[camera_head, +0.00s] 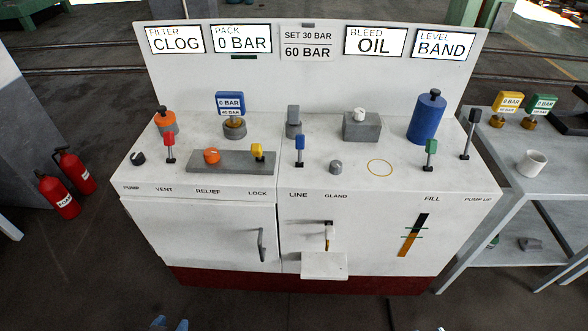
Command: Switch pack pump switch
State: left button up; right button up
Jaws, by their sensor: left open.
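The pump switch (138,158) is a small dark rotary knob at the front left of the white bench top, above the printed word PUMP. Its exact turn position is too small to read. The PACK display (241,39) on the back panel reads 0 BAR. My left gripper (170,323) shows only as small bluish tips at the bottom edge. It is open, low in front of the bench and well apart from the switch; the rest of it is cut off. My right gripper is not clearly seen.
A red lever (169,142) stands just right of the switch, with an orange-topped fitting (165,120) behind. An orange knob (212,156) and yellow lever (257,150) share a grey plate. A small shelf (324,266) juts from the front. Red extinguishers (58,194) stand left.

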aim_at(137, 158)
jog(key=i+l, duration=0.1)
jog(key=i, duration=0.2)
jog(key=i+u, duration=0.15)
jog(key=u, duration=0.7)
